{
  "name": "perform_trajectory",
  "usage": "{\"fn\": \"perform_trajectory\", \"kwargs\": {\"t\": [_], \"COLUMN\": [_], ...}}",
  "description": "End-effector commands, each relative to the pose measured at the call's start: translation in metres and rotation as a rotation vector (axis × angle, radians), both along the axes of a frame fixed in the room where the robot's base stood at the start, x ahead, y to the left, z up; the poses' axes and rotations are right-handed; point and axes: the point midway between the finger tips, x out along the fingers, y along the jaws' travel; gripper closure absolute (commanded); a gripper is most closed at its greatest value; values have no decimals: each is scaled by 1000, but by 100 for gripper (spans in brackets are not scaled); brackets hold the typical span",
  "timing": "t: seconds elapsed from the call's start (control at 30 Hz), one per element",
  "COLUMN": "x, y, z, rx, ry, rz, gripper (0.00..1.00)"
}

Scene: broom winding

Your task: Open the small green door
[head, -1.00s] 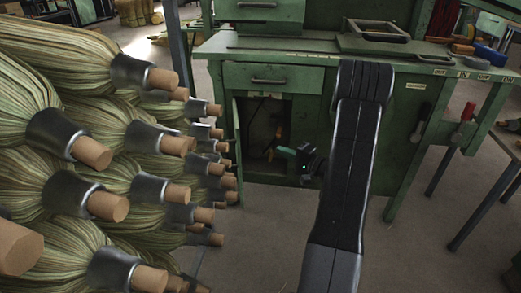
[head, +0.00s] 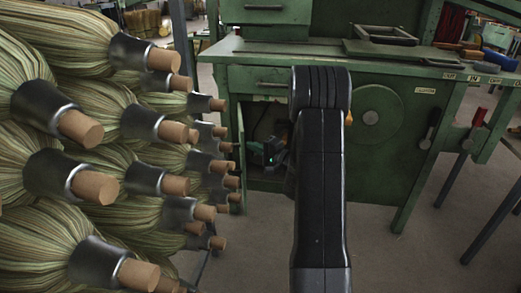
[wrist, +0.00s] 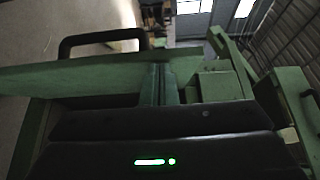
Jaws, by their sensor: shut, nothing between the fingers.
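The small green door (head: 238,185) is at the left side of a dark opening low in the green workbench. It stands swung out, seen nearly edge-on and partly hidden by broom handles. My gripper (head: 262,152) is at the opening, pointing left toward the door's inner side. In the wrist view a green panel (wrist: 95,78) with a black handle (wrist: 100,38) on its far side lies across the picture, apparently this door. My shut, empty fingers (wrist: 158,85) reach to its near side; I cannot tell whether they touch. My arm hides the opening's right part.
Stacked brooms (head: 110,150) with wooden handles crowd the left, close to the door. The green workbench (head: 385,160) has a drawer (head: 270,84) above the opening and a round plate on its front. Bare floor (head: 380,240) lies in front, to the right of my arm.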

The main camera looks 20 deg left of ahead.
Motion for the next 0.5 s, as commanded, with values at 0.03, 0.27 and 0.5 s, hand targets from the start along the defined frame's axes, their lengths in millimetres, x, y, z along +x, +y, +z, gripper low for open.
{"fn": "perform_trajectory", "kwargs": {"t": [0.03, 0.27, 0.5], "x": [0, 0, -16], "y": [0, 0, 23], "z": [0, 0, 4], "rx": [0, 0, 0], "ry": [0, 0, 1], "rz": [0, 0, 6], "gripper": [100, 100, 100]}}
